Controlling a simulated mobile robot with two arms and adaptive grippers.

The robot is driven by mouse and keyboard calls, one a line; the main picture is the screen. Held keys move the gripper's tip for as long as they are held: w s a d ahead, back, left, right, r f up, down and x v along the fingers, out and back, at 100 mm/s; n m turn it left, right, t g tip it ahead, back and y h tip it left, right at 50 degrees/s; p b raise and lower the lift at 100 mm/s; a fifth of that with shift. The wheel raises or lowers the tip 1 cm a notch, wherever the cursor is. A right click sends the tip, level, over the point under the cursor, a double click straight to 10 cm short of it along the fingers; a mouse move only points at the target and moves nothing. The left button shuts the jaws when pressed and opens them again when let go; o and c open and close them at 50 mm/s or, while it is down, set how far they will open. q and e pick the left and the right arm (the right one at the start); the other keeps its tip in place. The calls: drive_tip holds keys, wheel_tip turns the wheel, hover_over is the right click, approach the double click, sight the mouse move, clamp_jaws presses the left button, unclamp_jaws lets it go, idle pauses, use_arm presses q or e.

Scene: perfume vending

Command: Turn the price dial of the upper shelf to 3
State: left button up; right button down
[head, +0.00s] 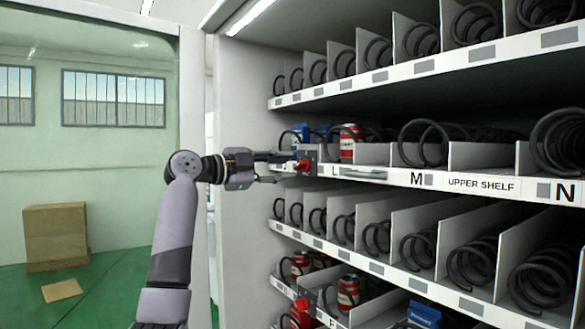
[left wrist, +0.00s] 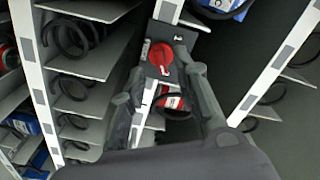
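The price dial is a red knob (head: 303,166) on a dark plate at the left end of the upper shelf's front rail. It also shows in the left wrist view (left wrist: 162,58), with a pale mark on the plate above it. The number it points to is too small to read. My left gripper (head: 282,166) is level with the dial, close in front of it. In the left wrist view its fingers (left wrist: 163,82) are spread apart, one on each side of the dial. Contact with the knob cannot be told. My right gripper is not in view.
The upper shelf (head: 400,176) carries the labels L, M, N and "UPPER SHELF", with black coils in its lanes. A red can (head: 350,142) stands behind the rail near the dial. A metal handle (head: 362,173) juts from the rail. A cardboard box (head: 55,236) stands far left.

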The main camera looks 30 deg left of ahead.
use_arm(q)
drive_tip(key=v, duration=0.8)
drive_tip(key=shift+s, duration=0.25)
drive_tip(key=shift+a, duration=0.15)
